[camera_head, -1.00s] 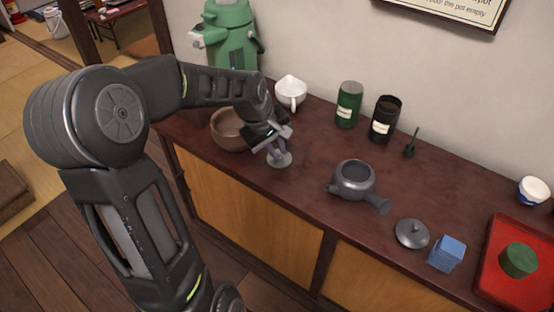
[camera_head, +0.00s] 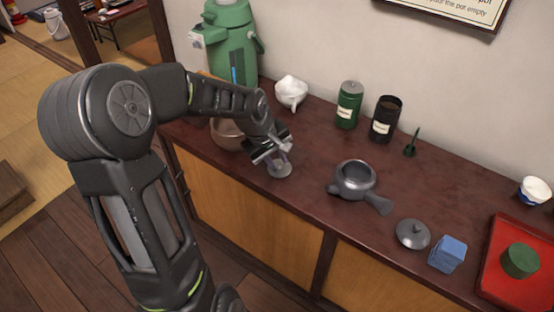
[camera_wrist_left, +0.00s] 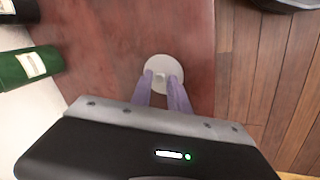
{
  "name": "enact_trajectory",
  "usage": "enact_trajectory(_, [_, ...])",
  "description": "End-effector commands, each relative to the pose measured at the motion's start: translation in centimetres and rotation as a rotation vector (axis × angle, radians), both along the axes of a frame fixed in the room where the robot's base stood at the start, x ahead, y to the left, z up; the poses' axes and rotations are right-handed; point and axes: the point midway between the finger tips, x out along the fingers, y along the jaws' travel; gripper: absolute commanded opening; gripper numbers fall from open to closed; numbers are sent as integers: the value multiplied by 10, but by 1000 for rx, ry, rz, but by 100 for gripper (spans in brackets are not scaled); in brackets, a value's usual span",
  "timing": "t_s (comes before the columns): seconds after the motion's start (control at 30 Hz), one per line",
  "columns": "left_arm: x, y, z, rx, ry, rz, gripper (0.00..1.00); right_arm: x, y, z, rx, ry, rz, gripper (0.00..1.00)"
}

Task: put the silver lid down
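The silver lid (camera_head: 281,172) is a small round disc at the tip of my left gripper (camera_head: 278,164), near the front edge of the dark red counter. In the left wrist view the lid (camera_wrist_left: 164,64) lies past the purple fingers (camera_wrist_left: 160,80), which are closed on its small knob. Whether the lid touches the counter or hangs just above it I cannot tell. The black canister (camera_head: 385,122) at the back stands upright without a lid. My right gripper is not in view.
A brown bowl (camera_head: 226,134) is partly behind my left arm. A grey teapot (camera_head: 353,181) stands right of the lid, its own dark lid (camera_head: 412,234) apart. A green canister (camera_head: 348,108), white pot (camera_head: 291,91) and green dispenser (camera_head: 232,45) stand along the back.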

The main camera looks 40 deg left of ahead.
Motion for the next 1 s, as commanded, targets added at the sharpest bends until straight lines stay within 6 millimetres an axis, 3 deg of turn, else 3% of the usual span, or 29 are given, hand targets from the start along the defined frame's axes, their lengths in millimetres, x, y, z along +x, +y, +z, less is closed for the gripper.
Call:
enact_trajectory(0.17, [0, 0, 0, 0, 0, 0, 35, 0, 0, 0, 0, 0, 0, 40])
enact_trajectory(0.57, [-2, 1, 8, 1, 1, 1, 35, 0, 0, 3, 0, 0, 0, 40])
enact_trajectory(1.0, [-29, 5, 86, 3, -5, 1, 35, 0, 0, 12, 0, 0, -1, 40])
